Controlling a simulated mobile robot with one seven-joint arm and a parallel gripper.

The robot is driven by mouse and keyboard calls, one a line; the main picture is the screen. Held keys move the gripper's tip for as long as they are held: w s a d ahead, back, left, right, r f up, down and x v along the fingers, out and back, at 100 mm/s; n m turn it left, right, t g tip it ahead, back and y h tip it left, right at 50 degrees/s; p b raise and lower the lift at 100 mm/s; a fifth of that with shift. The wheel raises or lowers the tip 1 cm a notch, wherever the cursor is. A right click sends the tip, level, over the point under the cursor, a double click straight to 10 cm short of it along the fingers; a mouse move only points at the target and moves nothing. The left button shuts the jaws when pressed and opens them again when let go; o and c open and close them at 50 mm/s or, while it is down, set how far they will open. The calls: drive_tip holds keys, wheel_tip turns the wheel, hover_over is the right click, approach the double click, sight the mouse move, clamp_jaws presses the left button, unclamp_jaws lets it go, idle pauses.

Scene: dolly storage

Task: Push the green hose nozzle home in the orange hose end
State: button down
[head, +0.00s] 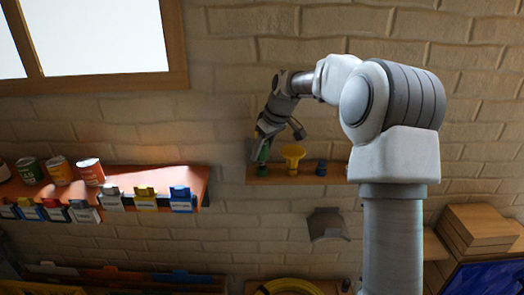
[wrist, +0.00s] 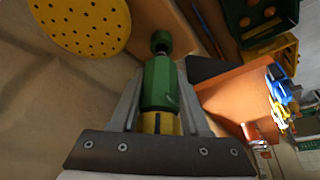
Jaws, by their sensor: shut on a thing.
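The green hose nozzle (wrist: 157,82) sits upright in the wrist view between the two grey fingers of my gripper (wrist: 158,90), which is shut on it. In the head view the green nozzle (head: 262,156) shows below my gripper (head: 261,146), at the left end of a small wooden wall shelf. I cannot tell whether it touches the shelf. I cannot make out the orange hose end in either view.
A yellow sprinkler head (head: 292,158) stands close right of the nozzle, with a blue fitting (head: 321,168) beyond. Left is an orange shelf (head: 196,184) with cans and labelled clips. Below are a grey wall holder (head: 327,225) and a yellow hose coil (head: 290,286).

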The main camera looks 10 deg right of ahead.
idle(0.3)
drive_tip(key=shift+r+p, duration=0.7)
drive_tip(key=shift+r, duration=0.3)
drive_tip(key=shift+f, duration=0.1)
idle(0.6)
